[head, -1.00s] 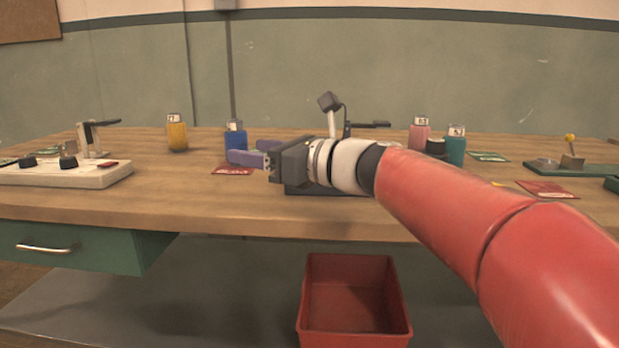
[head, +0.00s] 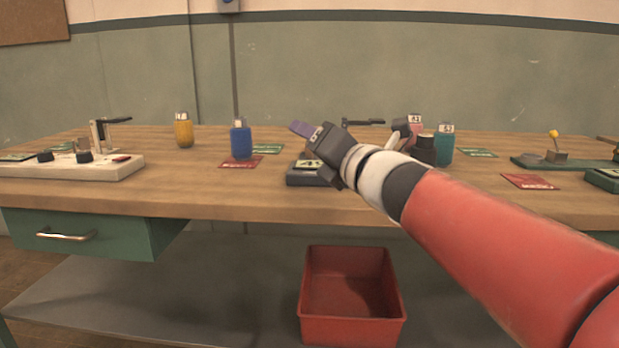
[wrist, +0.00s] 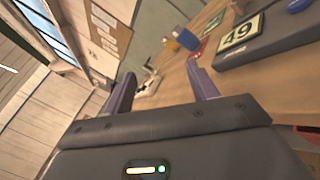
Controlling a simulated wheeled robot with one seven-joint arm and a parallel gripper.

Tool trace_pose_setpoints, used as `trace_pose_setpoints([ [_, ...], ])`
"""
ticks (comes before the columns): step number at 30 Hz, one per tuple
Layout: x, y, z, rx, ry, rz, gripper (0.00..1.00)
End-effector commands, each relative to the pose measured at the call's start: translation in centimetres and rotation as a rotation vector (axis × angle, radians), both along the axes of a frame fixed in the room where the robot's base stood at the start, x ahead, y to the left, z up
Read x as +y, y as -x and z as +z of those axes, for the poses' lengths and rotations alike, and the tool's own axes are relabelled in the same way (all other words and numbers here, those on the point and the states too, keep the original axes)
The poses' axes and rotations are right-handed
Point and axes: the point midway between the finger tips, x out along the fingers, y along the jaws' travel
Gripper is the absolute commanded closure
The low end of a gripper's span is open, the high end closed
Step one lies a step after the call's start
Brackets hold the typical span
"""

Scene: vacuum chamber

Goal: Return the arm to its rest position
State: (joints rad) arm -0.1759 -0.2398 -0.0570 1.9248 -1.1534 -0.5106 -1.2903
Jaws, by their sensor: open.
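My gripper (head: 308,131) is above the middle of the wooden bench in the head view, its purple fingers pointing up and to the left. In the wrist view, the two purple fingers of my gripper (wrist: 162,88) stand well apart with nothing between them. My red arm reaches in from the lower right. Behind and below the gripper is a dark device (head: 312,176) with a number plate, which reads 49 in the wrist view (wrist: 240,38). My gripper hides part of this device.
A blue bottle (head: 240,140) and a yellow bottle (head: 184,132) stand left of my gripper. A teal bottle (head: 444,148) and a pink bottle (head: 414,130) stand to its right. A white control box (head: 75,168) is at the left. A red bin (head: 350,330) sits below the bench.

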Motion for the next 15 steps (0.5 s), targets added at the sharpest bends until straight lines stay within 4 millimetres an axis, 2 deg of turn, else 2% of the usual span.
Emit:
trace_pose_setpoints([
  [4, -5.3, 0.8, -1.7, 0.217, -0.313, -0.209, 0.42],
  [7, -9.8, 2.7, -4.9, 0.419, -0.630, -0.402, 0.42],
  [9, -12.9, 5.1, -8.5, 0.579, -0.899, -0.562, 0.42],
  [11, -14.8, 7.6, -11.9, 0.704, -1.122, -0.696, 0.42],
  [12, -15.7, 9.5, -14.2, 0.782, -1.264, -0.784, 0.42],
  [15, -16.6, 14.3, -19.6, 0.948, -1.580, -0.994, 0.42],
])
